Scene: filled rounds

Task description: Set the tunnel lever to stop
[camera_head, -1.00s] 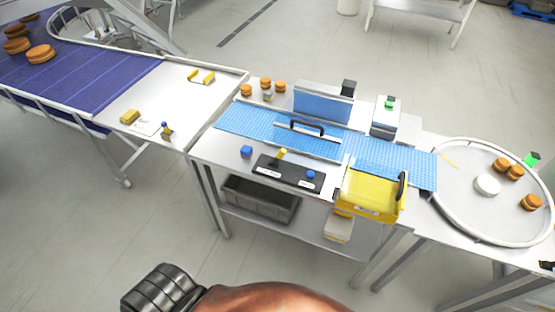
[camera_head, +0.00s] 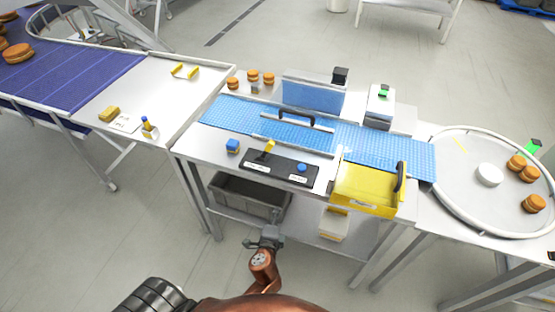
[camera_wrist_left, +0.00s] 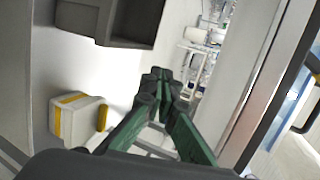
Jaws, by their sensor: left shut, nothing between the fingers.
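A black control panel (camera_head: 250,167) lies near the front edge of the white work table. A yellow lever (camera_head: 267,148) rises from its left part, tilted, and a blue knob (camera_head: 302,167) sits on its right part. The white labels are too small to read. Behind it is the tunnel section with a black handle (camera_head: 297,118) over the blue belt. My left gripper (camera_head: 274,220) is in front of the table, apart from the lever and panel. In the left wrist view its green fingers (camera_wrist_left: 164,80) are shut and empty. My right gripper is not visible.
A grey crate (camera_head: 245,196) and a white-yellow box (camera_head: 334,224) are on the lower shelf. The floor before the table is clear.

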